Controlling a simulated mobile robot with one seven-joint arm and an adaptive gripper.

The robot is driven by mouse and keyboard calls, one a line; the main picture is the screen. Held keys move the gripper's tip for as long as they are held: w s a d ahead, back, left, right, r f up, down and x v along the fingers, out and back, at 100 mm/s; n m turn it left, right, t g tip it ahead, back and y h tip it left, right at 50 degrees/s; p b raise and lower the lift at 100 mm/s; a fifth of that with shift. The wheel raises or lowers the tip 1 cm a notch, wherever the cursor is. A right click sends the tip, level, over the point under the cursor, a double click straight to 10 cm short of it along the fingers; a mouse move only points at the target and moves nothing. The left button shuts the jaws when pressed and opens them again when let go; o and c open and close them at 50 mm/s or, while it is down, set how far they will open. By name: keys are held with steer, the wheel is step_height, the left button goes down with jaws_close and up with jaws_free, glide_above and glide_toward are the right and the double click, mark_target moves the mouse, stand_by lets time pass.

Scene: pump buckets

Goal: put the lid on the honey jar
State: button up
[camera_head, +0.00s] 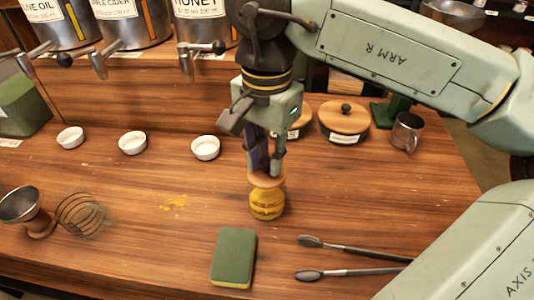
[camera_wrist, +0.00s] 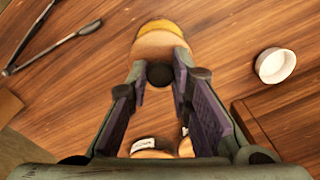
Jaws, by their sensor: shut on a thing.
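The honey jar (camera_head: 267,207), small with amber-yellow contents, stands on the wooden counter near the middle. A round wooden lid (camera_head: 265,181) with a dark knob (camera_wrist: 160,75) is right over the jar's mouth. My gripper (camera_head: 265,170) points down above the jar and is shut on the lid by its knob. In the wrist view the lid (camera_wrist: 158,46) covers most of the jar, and a yellow edge of the jar (camera_wrist: 162,25) shows beyond it. I cannot tell whether the lid touches the rim.
A green sponge (camera_head: 233,257) and tongs (camera_head: 350,260) lie in front. Small white bowls (camera_head: 133,143) line the back, below pump buckets (camera_head: 125,22). Wooden-lidded containers (camera_head: 345,118) and a metal cup (camera_head: 407,132) stand behind right.

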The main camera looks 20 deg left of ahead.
steer(key=shift+f, duration=0.3)
stand_by(0.4)
steer(key=o, duration=0.8)
steer(key=shift+o, duration=0.7)
steer(key=o, duration=0.4)
steer(key=shift+c, duration=0.2)
steer(key=shift+r, duration=0.15)
steer(key=shift+r+p, duration=1.85)
steer(key=shift+r, duration=0.85)
